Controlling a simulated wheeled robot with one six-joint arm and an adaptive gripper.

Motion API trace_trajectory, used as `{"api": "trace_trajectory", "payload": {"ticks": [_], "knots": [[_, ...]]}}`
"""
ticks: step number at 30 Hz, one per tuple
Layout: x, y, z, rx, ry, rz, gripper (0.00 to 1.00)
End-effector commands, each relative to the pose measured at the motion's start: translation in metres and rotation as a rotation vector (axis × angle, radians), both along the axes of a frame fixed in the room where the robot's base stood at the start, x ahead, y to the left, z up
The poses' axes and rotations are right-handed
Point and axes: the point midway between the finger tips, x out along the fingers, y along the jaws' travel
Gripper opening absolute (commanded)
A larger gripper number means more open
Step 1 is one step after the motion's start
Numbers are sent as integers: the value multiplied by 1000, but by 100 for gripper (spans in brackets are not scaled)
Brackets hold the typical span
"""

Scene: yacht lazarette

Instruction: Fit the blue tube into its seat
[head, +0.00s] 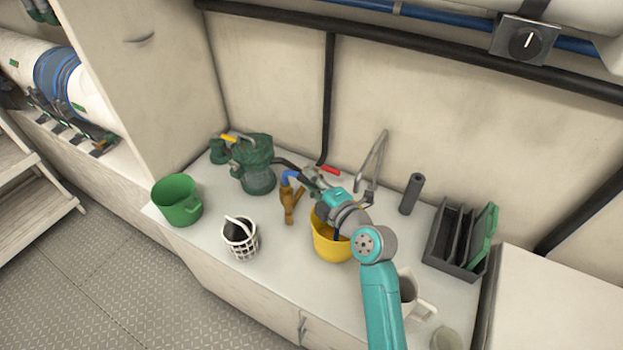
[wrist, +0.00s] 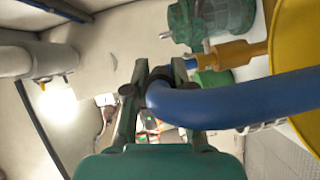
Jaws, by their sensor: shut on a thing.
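The blue tube (wrist: 240,100) is thick and curved. In the wrist view it runs from the right edge to my gripper (wrist: 155,88), whose fingers are shut on it. In the head view my gripper (head: 305,178) is above the counter, with a blue part of the tube (head: 290,177) showing at its left. More blue shows inside the yellow bucket (head: 325,244). A brass-coloured fitting (head: 289,204) stands just below the blue part; it also shows in the wrist view (wrist: 235,54). I cannot tell whether tube and fitting touch. The tube's end is partly hidden by the fingers.
A green pump-like unit (head: 256,172) stands behind left of the fitting. A green mug (head: 178,202), white basket (head: 240,241), grey cylinder (head: 411,194), dark rack (head: 452,262) and white mug (head: 413,303) stand around.

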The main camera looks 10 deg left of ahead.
Motion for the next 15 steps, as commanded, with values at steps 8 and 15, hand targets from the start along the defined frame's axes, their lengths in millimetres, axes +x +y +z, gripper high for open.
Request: {"api": "trace_trajectory", "payload": {"ticks": [8,15], "knots": [[0,0,-5,1,-1,0,0],[0,0,-11,0,-1,-1,0]]}}
